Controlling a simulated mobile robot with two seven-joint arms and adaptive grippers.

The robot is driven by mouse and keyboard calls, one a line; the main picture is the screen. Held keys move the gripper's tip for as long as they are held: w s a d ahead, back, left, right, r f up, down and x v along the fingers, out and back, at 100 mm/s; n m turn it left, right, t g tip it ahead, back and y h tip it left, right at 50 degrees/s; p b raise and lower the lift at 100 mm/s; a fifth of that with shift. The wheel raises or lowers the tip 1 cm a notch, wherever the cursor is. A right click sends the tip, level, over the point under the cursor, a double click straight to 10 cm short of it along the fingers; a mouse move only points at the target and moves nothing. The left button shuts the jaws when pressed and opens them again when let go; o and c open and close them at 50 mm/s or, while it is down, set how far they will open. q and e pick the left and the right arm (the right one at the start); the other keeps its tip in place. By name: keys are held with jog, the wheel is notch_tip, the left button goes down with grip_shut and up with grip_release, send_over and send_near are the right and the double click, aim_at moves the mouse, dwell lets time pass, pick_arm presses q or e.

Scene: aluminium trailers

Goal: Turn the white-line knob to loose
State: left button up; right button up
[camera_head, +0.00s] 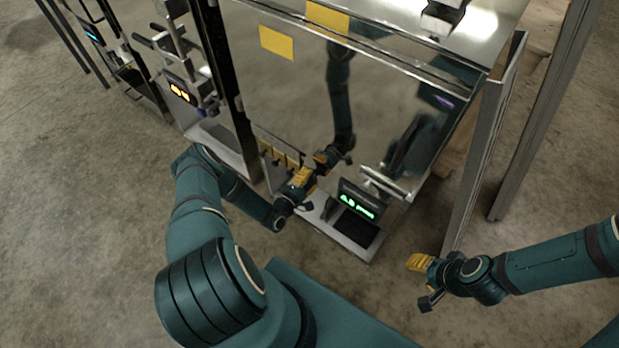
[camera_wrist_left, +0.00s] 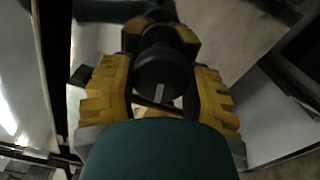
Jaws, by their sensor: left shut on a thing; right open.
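The white-line knob (camera_wrist_left: 163,75) is a dark round knob with a small white mark, seen in the left wrist view between yellow finger pads. My left gripper (camera_wrist_left: 160,95) is shut on it, with one pad on each side. In the head view my left gripper (camera_head: 303,180) is low at the front of the reflective trailer panel, left of a display; the knob is hidden there by the fingers. My right gripper (camera_head: 420,277) is open and empty at the lower right, apart from the trailer.
A display with green text (camera_head: 357,202) stands on a ledge right of my left gripper. A reflective panel (camera_head: 290,95) with yellow labels rises behind. Metal posts (camera_head: 485,150) stand at the right. Another unit with an orange display (camera_head: 180,90) is at the left. The concrete floor is clear.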

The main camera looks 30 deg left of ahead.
pick_arm(q)
jog(key=shift+n, duration=0.5)
jog(key=o, duration=1.2)
jog(key=shift+c, duration=0.2)
jog(key=s, duration=1.2)
jog(key=shift+a, duration=0.4)
jog(key=shift+w, duration=0.1)
